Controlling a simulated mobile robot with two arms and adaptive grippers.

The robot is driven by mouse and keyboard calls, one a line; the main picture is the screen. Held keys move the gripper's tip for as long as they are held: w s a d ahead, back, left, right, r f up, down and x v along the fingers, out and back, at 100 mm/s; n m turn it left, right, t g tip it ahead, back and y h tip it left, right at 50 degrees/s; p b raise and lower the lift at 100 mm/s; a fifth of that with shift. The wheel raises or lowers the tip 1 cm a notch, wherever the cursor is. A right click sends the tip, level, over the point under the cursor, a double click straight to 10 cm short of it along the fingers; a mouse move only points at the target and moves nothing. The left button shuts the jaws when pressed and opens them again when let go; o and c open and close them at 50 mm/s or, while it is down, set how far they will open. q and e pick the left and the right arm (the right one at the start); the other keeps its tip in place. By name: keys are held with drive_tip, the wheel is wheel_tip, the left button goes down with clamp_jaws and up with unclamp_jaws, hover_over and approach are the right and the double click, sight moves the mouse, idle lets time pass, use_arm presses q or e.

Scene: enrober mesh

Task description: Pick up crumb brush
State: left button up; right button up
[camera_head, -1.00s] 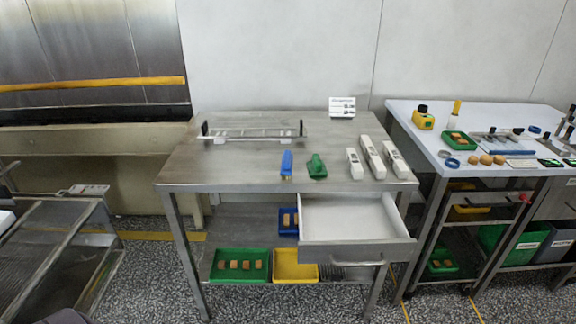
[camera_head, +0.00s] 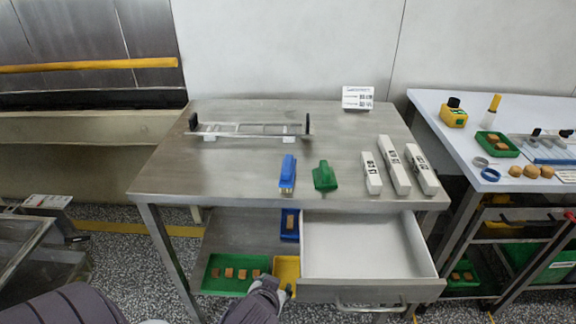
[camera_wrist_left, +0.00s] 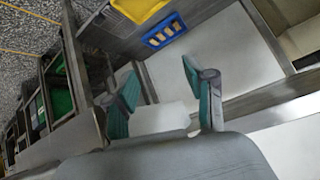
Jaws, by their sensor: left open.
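A blue brush (camera_head: 287,174) with pale bristles at its near end lies on the steel table (camera_head: 235,170), beside a green tool (camera_head: 325,177). I take the blue one as the crumb brush. My left gripper (camera_head: 279,286) is low in front of the table, near the yellow tray, below and apart from the brush. In the left wrist view the teal fingers of my left gripper (camera_wrist_left: 162,88) are spread and empty. The brush cannot be made out there. My right gripper is not in view.
An open white drawer (camera_head: 360,245) sticks out at the table's front right. White labelled blocks (camera_head: 397,165) lie on the right of the table, and a metal rack (camera_head: 250,129) at the back left. A green tray (camera_head: 225,285) is below.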

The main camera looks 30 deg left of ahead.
use_arm(q)
drive_tip(key=w+a+r+n+t+y, duration=0.2)
drive_tip(key=w+a+r+t, duration=0.1)
drive_tip(key=w+r, duration=0.3)
drive_tip(key=n+t+y, duration=0.2)
drive_tip(key=t+y, duration=0.1)
drive_tip(key=t, duration=0.1)
approach(288, 163)
drive_tip(key=x, duration=0.1)
drive_tip(key=p+x, duration=0.1)
drive_tip(key=x, duration=0.2)
drive_tip(key=shift+w+a+f+p, duration=0.1)
drive_tip(key=shift+a+f+p, duration=0.05)
drive_tip(key=shift+f+p, duration=0.15)
drive_tip(key=p+x, duration=0.1)
drive_tip(key=x, duration=0.4)
drive_tip(key=shift+w, duration=0.2)
drive_tip(key=shift+w+a+f, duration=0.1)
drive_tip(key=shift+w, duration=0.05)
clamp_jaws()
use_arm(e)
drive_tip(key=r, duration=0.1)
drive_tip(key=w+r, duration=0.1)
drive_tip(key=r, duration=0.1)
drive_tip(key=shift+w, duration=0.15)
